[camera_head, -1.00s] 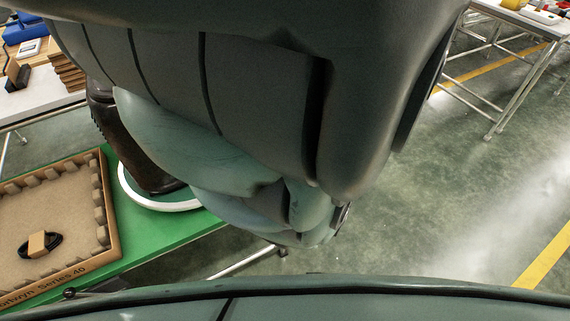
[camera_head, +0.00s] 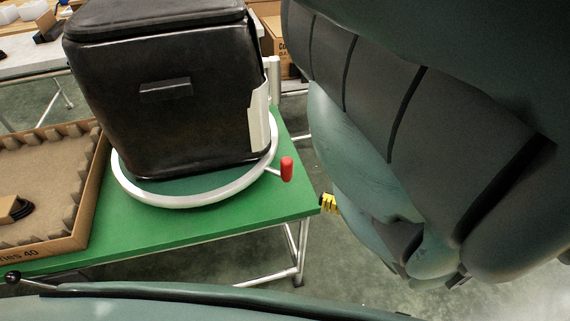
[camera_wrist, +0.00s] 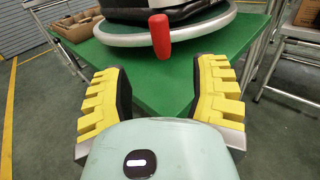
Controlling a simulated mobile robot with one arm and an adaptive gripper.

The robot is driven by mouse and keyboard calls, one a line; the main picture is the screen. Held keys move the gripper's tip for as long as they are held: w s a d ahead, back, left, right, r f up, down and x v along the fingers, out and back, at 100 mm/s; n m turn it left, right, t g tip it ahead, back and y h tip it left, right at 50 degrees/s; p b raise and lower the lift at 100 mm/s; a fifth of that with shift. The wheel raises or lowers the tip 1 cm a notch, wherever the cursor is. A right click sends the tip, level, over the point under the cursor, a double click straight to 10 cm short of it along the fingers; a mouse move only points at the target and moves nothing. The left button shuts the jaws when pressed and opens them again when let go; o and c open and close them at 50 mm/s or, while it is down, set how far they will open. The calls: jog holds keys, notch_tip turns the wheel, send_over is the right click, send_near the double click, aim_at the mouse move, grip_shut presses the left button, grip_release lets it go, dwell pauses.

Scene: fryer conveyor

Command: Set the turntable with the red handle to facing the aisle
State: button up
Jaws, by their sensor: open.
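The turntable (camera_head: 190,200) is a white ring on the green table, with a large black fryer-like box (camera_head: 175,110) standing on it. Its red handle (camera_head: 287,169) sticks out at the ring's right side in the head view. In the wrist view the red handle (camera_wrist: 160,36) hangs at the near edge of the ring (camera_wrist: 205,32). My gripper (camera_wrist: 163,92) is open and empty, its yellow ribbed fingers apart. The handle lies ahead of and between the fingers, not touching them. In the head view one yellow finger (camera_head: 330,203) shows just right of the table corner; my arm hides the rest.
The green table (camera_head: 225,222) ends at a corner near my gripper. A cardboard tray (camera_head: 85,222) with a small item inside sits left of the turntable. A cardboard box (camera_head: 278,50) stands behind. Other tables stand beyond, and open floor surrounds the table.

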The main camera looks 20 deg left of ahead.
aim_at(279, 172)
jog(key=w+a, duration=0.1)
jog(key=a, duration=0.8)
jog(key=w+a, duration=0.1)
jog(key=a, duration=0.3)
jog(key=shift+w+a, duration=0.25)
jog(key=shift+w, duration=0.1)
grip_shut()
jog(key=shift+a, duration=0.1)
